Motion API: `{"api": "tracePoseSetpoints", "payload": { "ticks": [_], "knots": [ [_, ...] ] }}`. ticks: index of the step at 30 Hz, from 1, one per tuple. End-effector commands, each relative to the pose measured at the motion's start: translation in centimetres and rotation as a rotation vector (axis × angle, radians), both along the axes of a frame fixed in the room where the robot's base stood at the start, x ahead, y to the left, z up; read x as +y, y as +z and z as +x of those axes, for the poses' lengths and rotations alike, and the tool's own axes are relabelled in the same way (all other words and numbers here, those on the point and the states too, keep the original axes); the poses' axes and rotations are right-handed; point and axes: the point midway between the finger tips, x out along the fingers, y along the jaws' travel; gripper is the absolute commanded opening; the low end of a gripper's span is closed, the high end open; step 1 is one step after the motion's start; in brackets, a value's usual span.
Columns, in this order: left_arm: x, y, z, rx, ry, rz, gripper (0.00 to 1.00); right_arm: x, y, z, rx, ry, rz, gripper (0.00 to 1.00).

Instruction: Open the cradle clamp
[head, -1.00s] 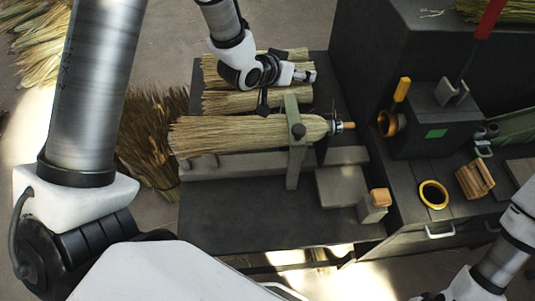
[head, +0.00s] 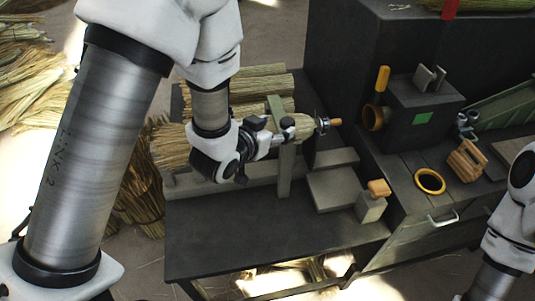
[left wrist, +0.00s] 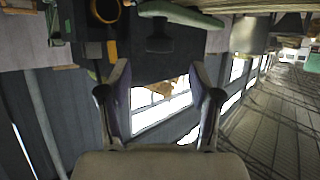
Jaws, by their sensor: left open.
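The cradle clamp (head: 284,172) is a grey-green bar across the broom straw bundle (head: 170,148), which lies in the cradle on the dark bench. The bar looks closed over the bundle. My left gripper (head: 280,138) is at the bar, partly covering it and the bundle. In the left wrist view, my left gripper (left wrist: 160,75) has its two fingers spread with nothing between them. The green clamp bar (left wrist: 185,14) and its dark knob (left wrist: 158,43) are just beyond the fingertips, apart from them. My right gripper is out of view; only part of that arm shows.
More straw bundles (head: 262,84) lie behind the cradle. To the right are a yellow ring (head: 430,181), a wooden block (head: 466,160), a dark box with a green patch (head: 423,118) and a small block with an orange top (head: 372,205). The bench front (head: 230,240) is clear.

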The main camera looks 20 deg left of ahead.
Motion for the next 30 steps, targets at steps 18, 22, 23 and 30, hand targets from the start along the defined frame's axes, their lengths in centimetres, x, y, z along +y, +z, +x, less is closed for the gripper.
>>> {"api": "tracePoseSetpoints", "payload": {
  "ticks": [18, 22, 23, 30],
  "knots": [
    [0.4, -4.2, -2.0, 0.098, 0.007, -0.01, 0.64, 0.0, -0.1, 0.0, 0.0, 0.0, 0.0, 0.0],
    [0.4, -4.2, -2.0, 0.098, 0.007, -0.01, 0.64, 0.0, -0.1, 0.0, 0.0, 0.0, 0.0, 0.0],
    [0.4, -4.2, -2.0, 0.098, 0.007, -0.01, 0.64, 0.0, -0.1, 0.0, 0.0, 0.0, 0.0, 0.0],
    [0.9, -10.5, -4.8, 0.237, 0.026, -0.025, 0.64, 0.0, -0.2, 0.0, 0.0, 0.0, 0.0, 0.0]
  ]
}}
